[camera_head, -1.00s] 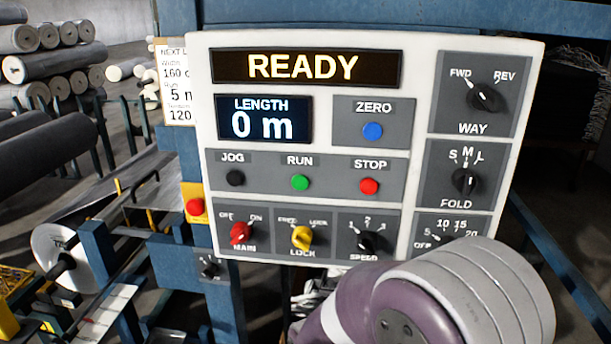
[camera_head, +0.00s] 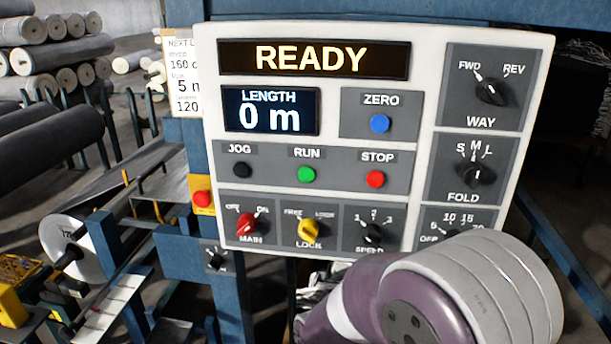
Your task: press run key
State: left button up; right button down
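The green RUN key (camera_head: 307,174) sits in the middle row of the white control panel (camera_head: 425,100), between the black JOG key (camera_head: 241,170) and the red STOP key (camera_head: 375,179). The top display (camera_head: 313,60) reads READY and the length display (camera_head: 270,110) reads 0 m. The blue ZERO key (camera_head: 380,123) is above STOP. One of my arms, purple and grey, comes in at the lower right, in front of the panel's lower right corner. No gripper shows, and nothing covers the RUN key.
Below the keys are the red MAIN knob (camera_head: 247,225), yellow LOCK knob (camera_head: 309,229) and black SPEED knob (camera_head: 373,233). WAY (camera_head: 491,91) and FOLD (camera_head: 476,174) knobs are at right. A red button on a yellow box (camera_head: 202,196) stands left. Grey rolls (camera_head: 70,45) lie behind.

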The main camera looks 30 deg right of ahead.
aim_at(307, 174)
jog(key=i, duration=0.15)
jog(key=i+z, duration=0.15)
jog(key=z, duration=0.15)
jog(key=i+z, duration=0.25)
jog(key=k+z, duration=0.1)
jog(key=z, duration=1)
